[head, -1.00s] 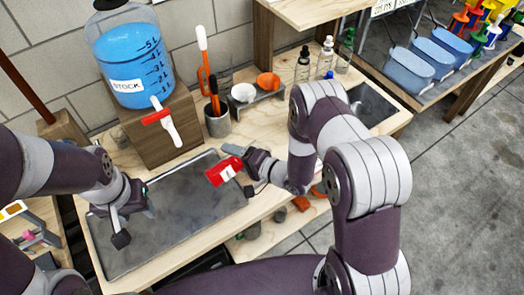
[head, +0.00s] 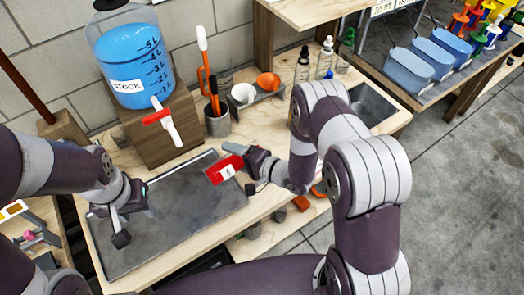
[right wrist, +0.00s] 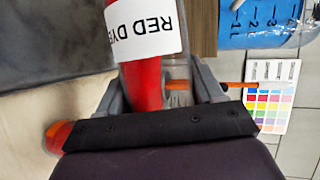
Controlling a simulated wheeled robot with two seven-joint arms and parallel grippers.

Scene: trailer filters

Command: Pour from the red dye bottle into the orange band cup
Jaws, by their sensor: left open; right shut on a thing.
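The red dye bottle (head: 219,171), red with a white label, is tilted over the right part of the dark tray (head: 165,245). My right gripper (head: 245,166) is shut on it. In the right wrist view the bottle (right wrist: 142,85) lies between the fingers, its label upside down. No orange band cup can be clearly made out in the head view. A red-orange round thing (right wrist: 57,135) shows beside the gripper in the right wrist view; I cannot tell what it is. My left gripper (head: 118,225) is open and empty over the tray's left part.
A blue stock jug (head: 130,60) with a red-handled tap stands on a wooden block behind the tray. A sink (head: 372,105) is at the right.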

